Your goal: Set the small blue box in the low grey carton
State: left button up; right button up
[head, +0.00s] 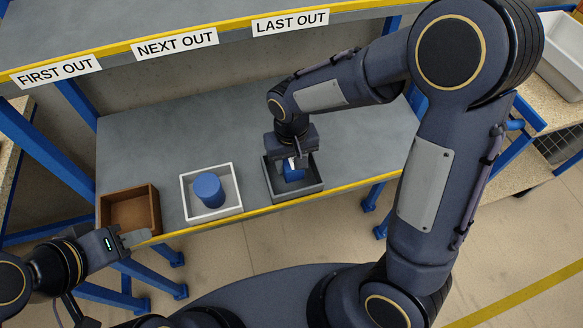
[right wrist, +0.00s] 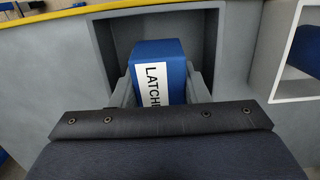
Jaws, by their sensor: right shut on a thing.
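The small blue box (head: 293,174) has a white label reading "LATCH…", partly cut off, in the right wrist view (right wrist: 160,75). My right gripper (head: 289,164) is shut on it, one finger on each side, also seen in the right wrist view (right wrist: 160,88). The box is at the opening of the low grey carton (head: 307,190), within its walls as seen from above. The carton's dark inside shows around the box in the right wrist view (right wrist: 213,50). I cannot tell whether the box touches its floor. My left gripper (head: 136,238) is empty by the brown box; its finger gap is unclear.
A white carton (head: 229,211) holding a blue cylinder (head: 208,190) stands left of the grey carton. A brown open box (head: 130,209) is further left. The shelf (head: 150,135) behind them is bare. An upper shelf edge carries "FIRST OUT", "NEXT OUT" and "LAST OUT" signs.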

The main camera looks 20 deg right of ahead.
aim_at(291, 169)
notch_tip(291, 169, down, 3)
jog(key=shift+f, duration=0.1)
jog(key=o, duration=1)
notch_tip(291, 169, up, 12)
jog(key=shift+r+p, duration=0.1)
jog(key=shift+p, duration=0.65)
jog(key=s+d+r+t+y, duration=0.1)
jog(key=s+d+t, duration=0.1)
jog(key=s, duration=0.3)
jog(key=s+d+r+m+t+y, duration=0.1)
jog(key=s+d+r, duration=0.1)
jog(key=s+d, duration=0.2)
jog(key=s+d+r+m+t+y, duration=0.1)
jog(key=s+d+r+t, duration=0.1)
jog(key=s, duration=0.5)
jog(key=shift+s+d+t+y, duration=0.1)
jog(key=shift+d+t+y, duration=0.25)
jog(key=shift+d, duration=0.25)
